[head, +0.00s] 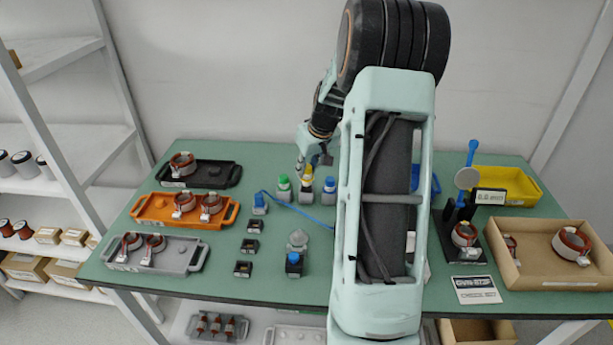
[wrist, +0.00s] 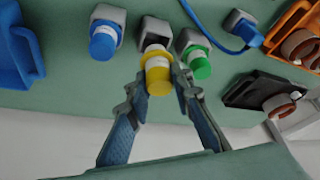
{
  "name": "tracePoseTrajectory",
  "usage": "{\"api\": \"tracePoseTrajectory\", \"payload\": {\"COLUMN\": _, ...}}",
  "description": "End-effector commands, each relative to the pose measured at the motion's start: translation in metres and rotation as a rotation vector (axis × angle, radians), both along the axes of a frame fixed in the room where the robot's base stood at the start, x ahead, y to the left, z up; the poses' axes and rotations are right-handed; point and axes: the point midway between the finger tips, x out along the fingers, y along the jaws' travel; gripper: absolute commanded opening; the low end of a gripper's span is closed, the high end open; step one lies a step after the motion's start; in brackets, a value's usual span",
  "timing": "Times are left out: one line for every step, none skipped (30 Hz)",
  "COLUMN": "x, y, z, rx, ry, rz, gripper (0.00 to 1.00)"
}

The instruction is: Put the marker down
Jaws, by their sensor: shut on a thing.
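The yellow-topped marker (wrist: 157,68) has a white band and stands between my fingers in the wrist view. Its lower end meets a grey holder block (wrist: 155,27); how deep it sits there is hidden. My gripper (wrist: 157,80) is shut on the marker near its yellow top. In the head view the yellow marker (head: 307,172) stands between a green marker (head: 284,183) and a blue marker (head: 329,184), each on its own grey block. My gripper (head: 311,163) is just above and around the yellow one, partly hidden by my arm.
The neighbouring green (wrist: 199,65) and blue (wrist: 103,44) markers stand close on both sides of my fingers. A blue cable (head: 300,212) runs across the green table (head: 215,283). Trays with stators (head: 215,224) lie left; a cardboard box (head: 535,277) and yellow bin (head: 529,187) lie right.

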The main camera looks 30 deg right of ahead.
Motion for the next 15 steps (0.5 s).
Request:
{"api": "tracePoseTrajectory", "payload": {"x": 0.003, "y": 0.0, "z": -0.004, "rx": 0.001, "ry": 0.001, "rz": 0.001, "gripper": 0.0}}
{"api": "tracePoseTrajectory", "payload": {"x": 0.004, "y": 0.0, "z": -0.008, "rx": 0.002, "ry": 0.002, "rz": 0.002, "gripper": 0.0}}
{"api": "tracePoseTrajectory", "payload": {"x": 0.003, "y": 0.0, "z": -0.015, "rx": 0.003, "ry": 0.004, "rz": 0.001, "gripper": 0.0}}
{"api": "tracePoseTrajectory", "payload": {"x": 0.003, "y": 0.0, "z": -0.02, "rx": 0.002, "ry": 0.004, "rz": 0.001, "gripper": 0.0}}
{"api": "tracePoseTrajectory", "payload": {"x": 0.002, "y": 0.0, "z": -0.025, "rx": 0.003, "ry": 0.004, "rz": 0.001, "gripper": 0.0}}
{"api": "tracePoseTrajectory", "payload": {"x": 0.002, "y": 0.0, "z": -0.03, "rx": 0.002, "ry": 0.004, "rz": 0.001, "gripper": 0.0}}
{"api": "tracePoseTrajectory", "payload": {"x": 0.002, "y": 0.0, "z": -0.033, "rx": 0.002, "ry": 0.003, "rz": 0.001, "gripper": 0.0}}
{"api": "tracePoseTrajectory", "payload": {"x": 0.003, "y": 0.0, "z": -0.034, "rx": 0.001, "ry": 0.002, "rz": 0.001, "gripper": 0.0}}
{"api": "tracePoseTrajectory", "payload": {"x": 0.003, "y": 0.0, "z": -0.034, "rx": 0.001, "ry": 0.001, "rz": 0.001, "gripper": 0.0}}
{"api": "tracePoseTrajectory", "payload": {"x": 0.003, "y": 0.0, "z": -0.034, "rx": 0.0, "ry": 0.0, "rz": 0.001, "gripper": 0.0}}
{"api": "tracePoseTrajectory", "payload": {"x": 0.003, "y": 0.0, "z": -0.034, "rx": 0.0, "ry": 0.0, "rz": 0.001, "gripper": 0.0}}
{"api": "tracePoseTrajectory", "payload": {"x": 0.003, "y": 0.0, "z": -0.034, "rx": 0.0, "ry": 0.0, "rz": 0.001, "gripper": 0.0}}
{"api": "tracePoseTrajectory", "payload": {"x": 0.003, "y": 0.0, "z": -0.034, "rx": 0.0, "ry": 0.0, "rz": 0.001, "gripper": 0.0}}
{"api": "tracePoseTrajectory", "payload": {"x": 0.003, "y": 0.0, "z": -0.034, "rx": 0.0, "ry": 0.0, "rz": 0.001, "gripper": 0.0}}
{"api": "tracePoseTrajectory", "payload": {"x": 0.003, "y": 0.0, "z": -0.034, "rx": 0.0, "ry": 0.001, "rz": 0.001, "gripper": 0.0}}
